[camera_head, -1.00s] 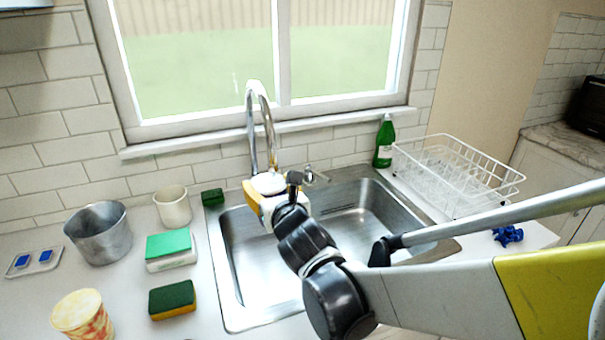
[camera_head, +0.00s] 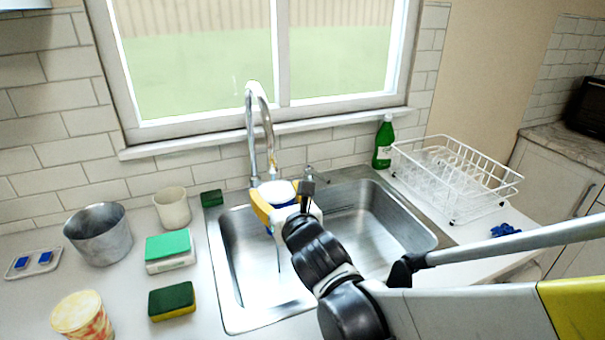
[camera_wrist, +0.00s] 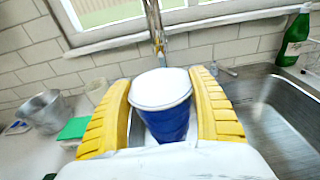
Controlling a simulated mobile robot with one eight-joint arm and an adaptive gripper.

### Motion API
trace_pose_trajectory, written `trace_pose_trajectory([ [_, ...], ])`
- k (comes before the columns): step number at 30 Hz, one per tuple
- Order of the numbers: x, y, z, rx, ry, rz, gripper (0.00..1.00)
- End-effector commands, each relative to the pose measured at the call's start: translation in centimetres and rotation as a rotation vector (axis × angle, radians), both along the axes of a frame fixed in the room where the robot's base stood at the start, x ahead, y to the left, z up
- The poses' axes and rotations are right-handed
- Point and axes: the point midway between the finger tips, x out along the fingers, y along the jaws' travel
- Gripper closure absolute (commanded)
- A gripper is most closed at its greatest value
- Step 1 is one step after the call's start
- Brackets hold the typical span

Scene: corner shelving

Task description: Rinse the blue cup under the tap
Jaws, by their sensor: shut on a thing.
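The blue cup (camera_wrist: 168,122) is upright between the yellow fingers of my gripper (camera_wrist: 160,82) in the wrist view. Its top looks plain white, and its lower part is hidden by my gripper. In the head view the cup's white top (camera_head: 278,191) shows above my gripper (camera_head: 272,206), over the left part of the sink (camera_head: 232,290). The chrome tap (camera_head: 251,130) curves down with its spout end just behind and above the cup. It also shows behind the cup in the wrist view (camera_wrist: 154,25). I cannot tell whether water is running.
Left of the sink are a metal pot (camera_head: 100,236), a cream cup (camera_head: 172,208), sponges (camera_head: 172,301), a patterned tub (camera_head: 80,314) and a small tray (camera_head: 33,262). A green bottle (camera_head: 384,145) and a white dish rack (camera_head: 455,180) stand right. The sink's right part is clear.

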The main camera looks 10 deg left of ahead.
Motion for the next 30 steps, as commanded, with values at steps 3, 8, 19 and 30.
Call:
trace_pose_trajectory([
  [3,-0.9,-0.5,0.1,0.0,0.0,0.0,0.46],
  [8,-2.1,-1.2,0.1,0.0,0.0,0.0,0.46],
  [19,-4.1,-2.4,0.0,0.0,0.0,0.0,0.46],
  [30,-4.1,-2.4,0.0,0.0,0.0,0.0,0.46],
])
